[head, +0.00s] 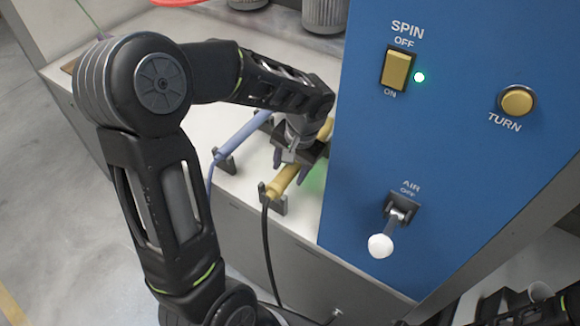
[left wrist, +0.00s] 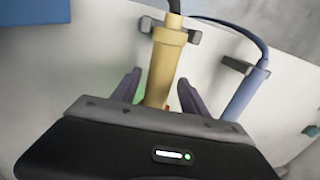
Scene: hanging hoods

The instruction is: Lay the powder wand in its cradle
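A yellow wand (head: 283,180) with a black hose lies with its hose end in a dark cradle bracket (head: 274,200). A blue-violet wand (head: 240,134) lies to its left in another bracket (head: 225,160). I cannot tell by name which is the powder wand. My left gripper (head: 291,166) is over the yellow wand. In the left wrist view its fingers (left wrist: 160,82) stand apart on either side of the yellow wand (left wrist: 166,60), with gaps showing. The blue wand (left wrist: 242,94) is outside the fingers. At the lower right, dark parts of my right arm show; its fingers are unclear.
A blue panel (head: 450,130) rises close to the right of the wands, with a spin switch (head: 397,70), a turn button (head: 516,101) and an air lever (head: 381,245). Grey cylinders (head: 325,14) stand at the back. The pale bench top (head: 258,160) holds the brackets.

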